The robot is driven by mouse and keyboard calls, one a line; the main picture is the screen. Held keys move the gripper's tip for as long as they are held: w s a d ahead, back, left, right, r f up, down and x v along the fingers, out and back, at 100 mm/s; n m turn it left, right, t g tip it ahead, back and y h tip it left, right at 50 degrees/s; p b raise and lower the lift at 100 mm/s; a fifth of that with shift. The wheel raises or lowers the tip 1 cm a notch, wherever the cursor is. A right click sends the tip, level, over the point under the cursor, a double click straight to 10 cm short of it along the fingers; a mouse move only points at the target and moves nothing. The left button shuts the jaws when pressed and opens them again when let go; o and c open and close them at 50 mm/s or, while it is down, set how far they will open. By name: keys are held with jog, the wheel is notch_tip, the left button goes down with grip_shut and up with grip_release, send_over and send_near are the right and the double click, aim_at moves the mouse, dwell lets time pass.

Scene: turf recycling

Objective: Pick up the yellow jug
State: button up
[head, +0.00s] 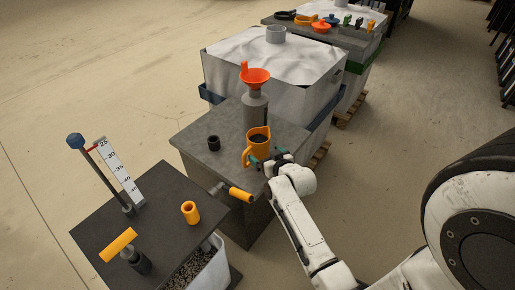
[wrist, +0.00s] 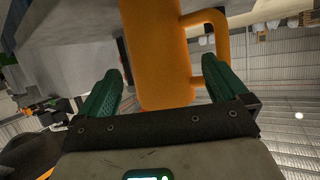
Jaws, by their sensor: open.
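The yellow jug (head: 257,145), orange-yellow with a dark inside, stands upright on the grey table, its handle toward the left in the head view. My gripper (head: 268,160) is right beside the jug's near right side, its green fingers spread. In the wrist view the jug (wrist: 155,50) fills the space between the two open fingers of my gripper (wrist: 161,66). The right finger overlaps the handle loop there; I cannot tell whether it is inside it. No clear grip on the jug shows. The jug's base is partly hidden in the head view.
A grey bottle (head: 256,110) with an orange funnel (head: 256,77) stands just behind the jug. A small black cup (head: 214,143) sits to the left. A dark bench (head: 150,205) with a yellow cup (head: 190,212) is in front. A white bulk bag (head: 290,55) stands behind.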

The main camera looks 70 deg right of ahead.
aim_at(264, 153)
jog(key=shift+f+x, duration=0.15)
jog(key=shift+x, duration=1.2)
jog(key=shift+f+x, duration=0.15)
jog(key=shift+x, duration=1.2)
jog(key=shift+s, duration=0.15)
jog(key=c, duration=1.1)
jog(key=shift+r+p, duration=0.15)
jog(key=shift+p, duration=0.15)
jog(key=shift+r, duration=0.55)
jog(key=s+a+r, duration=0.1)
jog(key=r, duration=0.1)
jog(key=s+a+r, duration=0.1)
jog(key=r, duration=0.1)
jog(key=s+a+r, duration=0.1)
jog(key=r, duration=0.2)
jog(key=shift+s+a+r, duration=0.1)
jog(key=shift+s+a, duration=0.05)
jog(key=shift+a, duration=0.05)
jog(key=v, duration=1)
jog(key=shift+a+r+b, duration=0.2)
jog(key=shift+r+b, duration=0.15)
jog(key=shift+r, duration=0.05)
